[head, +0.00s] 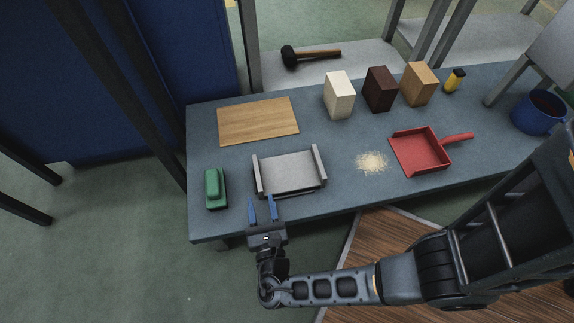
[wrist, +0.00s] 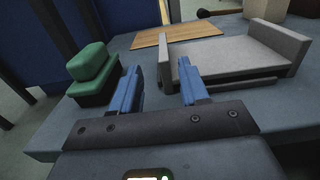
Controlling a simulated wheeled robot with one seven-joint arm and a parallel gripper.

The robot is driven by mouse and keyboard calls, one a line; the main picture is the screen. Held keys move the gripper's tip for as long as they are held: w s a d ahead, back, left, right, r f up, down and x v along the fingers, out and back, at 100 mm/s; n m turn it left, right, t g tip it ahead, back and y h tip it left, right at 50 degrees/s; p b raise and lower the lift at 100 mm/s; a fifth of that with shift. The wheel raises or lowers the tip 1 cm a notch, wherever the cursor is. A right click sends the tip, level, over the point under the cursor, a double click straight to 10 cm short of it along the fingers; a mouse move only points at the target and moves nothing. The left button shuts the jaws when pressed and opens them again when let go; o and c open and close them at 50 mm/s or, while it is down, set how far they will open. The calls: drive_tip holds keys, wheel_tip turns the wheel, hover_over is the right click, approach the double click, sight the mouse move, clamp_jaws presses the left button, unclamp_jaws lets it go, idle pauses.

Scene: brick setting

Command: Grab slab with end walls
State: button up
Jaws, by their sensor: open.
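The grey slab with end walls (head: 289,173) lies on the near left part of the table, with a raised wall at its left and right ends. It also shows in the wrist view (wrist: 225,55), ahead and to the right. My gripper (head: 262,208) is open and empty, its two blue fingers pointing at the slab's near side toward its left end. In the wrist view the fingers (wrist: 158,90) are spread apart with nothing between them. The right finger appears close to the slab's left end wall; I cannot tell whether they touch.
A green block-like brush (head: 215,188) sits left of the slab. A wooden board (head: 258,121) lies behind it. To the right are a pile of crumbs (head: 371,162) and a red dustpan (head: 420,151). Three blocks (head: 380,89) stand behind on the blue-grey table (head: 330,141).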

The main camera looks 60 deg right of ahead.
sight(258, 180)
drive_tip(key=b+x, duration=0.1)
drive_tip(key=x, duration=0.2)
drive_tip(key=b+x, duration=0.1)
drive_tip(key=x, duration=0.3)
drive_tip(key=shift+d+f, duration=0.25)
drive_tip(key=shift+d, duration=0.15)
clamp_jaws()
idle(0.3)
